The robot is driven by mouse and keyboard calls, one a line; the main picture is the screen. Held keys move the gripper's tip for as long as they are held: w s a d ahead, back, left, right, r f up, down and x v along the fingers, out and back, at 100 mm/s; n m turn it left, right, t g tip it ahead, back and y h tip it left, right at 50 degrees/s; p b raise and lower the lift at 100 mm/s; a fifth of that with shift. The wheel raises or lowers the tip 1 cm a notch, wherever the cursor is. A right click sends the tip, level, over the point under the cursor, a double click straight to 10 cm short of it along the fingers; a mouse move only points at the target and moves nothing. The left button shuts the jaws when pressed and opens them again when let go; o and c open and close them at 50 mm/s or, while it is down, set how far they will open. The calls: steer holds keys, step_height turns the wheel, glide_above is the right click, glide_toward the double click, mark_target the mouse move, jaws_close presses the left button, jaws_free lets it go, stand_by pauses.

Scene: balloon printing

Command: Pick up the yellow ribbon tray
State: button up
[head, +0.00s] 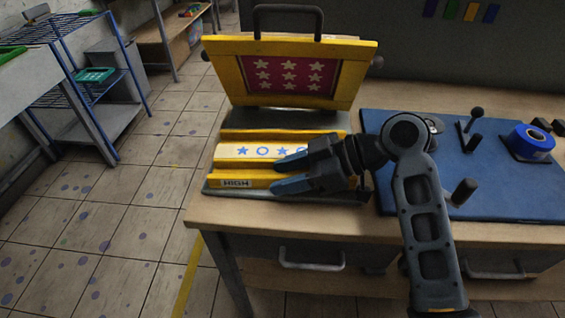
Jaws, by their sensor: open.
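A yellow tray-like piece (232,152) with a pale strip of blue stars and circles lies on the base of an opened press on the wooden table. It looks like the yellow ribbon tray. A yellow front bar (228,183) marked "HIGH" runs along its near side. My gripper (276,175) is open and reaches in from the right, with its blue-tipped fingers pointing left over the tray's right half. The fingers hide the right end of the strip and part of the front bar. I cannot tell whether they touch the tray.
The press lid (350,75), yellow with a red star panel, stands raised behind the tray. To the right, a blue board (375,122) carries dark knobs and a blue ribbon roll (531,142). A blue metal rack (141,85) stands at left. The tiled floor between is clear.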

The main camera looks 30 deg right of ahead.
steer(key=shift+c, duration=0.3)
jaws_close()
stand_by(0.3)
